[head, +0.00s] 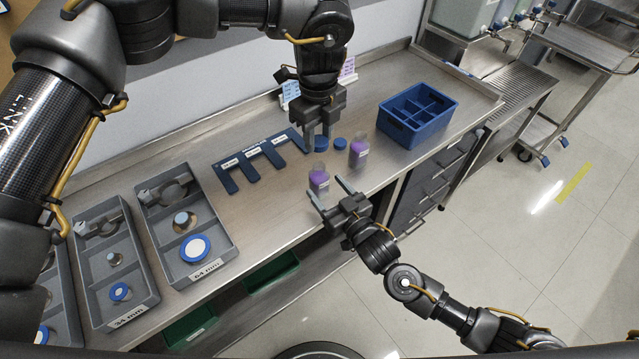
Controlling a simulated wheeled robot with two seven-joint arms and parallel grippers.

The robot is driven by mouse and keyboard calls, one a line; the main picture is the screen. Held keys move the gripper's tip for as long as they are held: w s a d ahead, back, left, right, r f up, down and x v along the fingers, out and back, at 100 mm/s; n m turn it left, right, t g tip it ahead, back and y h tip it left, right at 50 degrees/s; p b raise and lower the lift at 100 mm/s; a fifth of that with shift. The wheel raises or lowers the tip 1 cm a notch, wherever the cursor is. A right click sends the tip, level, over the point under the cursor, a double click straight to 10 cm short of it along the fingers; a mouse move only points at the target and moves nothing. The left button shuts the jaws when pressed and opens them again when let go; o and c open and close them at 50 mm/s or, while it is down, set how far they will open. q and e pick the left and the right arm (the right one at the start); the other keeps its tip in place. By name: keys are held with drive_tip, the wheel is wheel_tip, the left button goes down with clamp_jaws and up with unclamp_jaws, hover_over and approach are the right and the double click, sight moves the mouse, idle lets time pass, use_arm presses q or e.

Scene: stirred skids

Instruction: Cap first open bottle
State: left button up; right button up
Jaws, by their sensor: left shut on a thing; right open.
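Two small bottles with purple contents and pale labels stand on the steel bench: a nearer bottle (319,181) and a farther bottle (358,154). I see no blue cap on either. My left gripper (319,138) points down behind the nearer bottle, shut on a blue cap (320,144) that its fingers partly cover. Another blue cap (340,143) lies on the bench just right of it. My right gripper (329,189) is open, with its fingers beside the nearer bottle at the bench's front; I cannot tell whether they touch it.
A blue divided crate (418,116) stands to the right at the back. A dark blue slotted rack (239,168) with labels lies left of the caps. Grey trays (153,226) with tools and round parts fill the left. The bench front edge is close to my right gripper.

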drive_tip(key=shift+x, duration=2.5)
clamp_jaws()
use_arm(q)
hover_over(319, 166)
drive_tip(key=shift+f, duration=2.5)
drive_tip(key=shift+f, duration=0.85)
drive_tip(key=shift+f, duration=0.55)
